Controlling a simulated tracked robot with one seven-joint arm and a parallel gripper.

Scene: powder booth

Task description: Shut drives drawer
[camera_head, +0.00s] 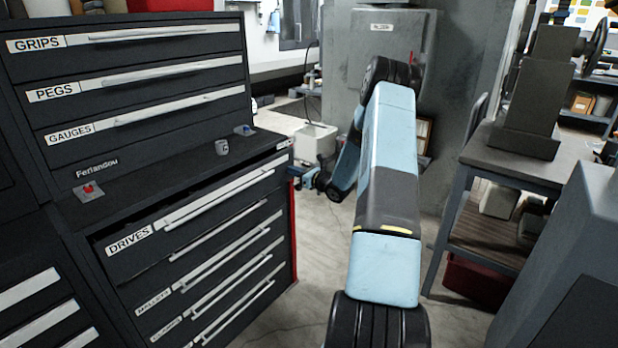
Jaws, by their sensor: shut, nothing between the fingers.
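The drives drawer (190,231) is the top drawer of the lower dark cabinet at the left, marked by a white DRIVES label. It has a long pale handle. Its front stands a little forward of the cabinet top, with a dark gap along its upper edge. My gripper (303,178) is small and dark in this view, at the far end of my blue and black arm, just right of the cabinet's right end. It is shut and empty. It appears apart from the drawer front, though the exact distance is hard to tell.
Several closed-looking drawers lie below it, and a GRIPS, PEGS and GAUGES cabinet (130,75) rises behind. A bench (520,160) stands at the right. Floor (315,260) is clear before the cabinet.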

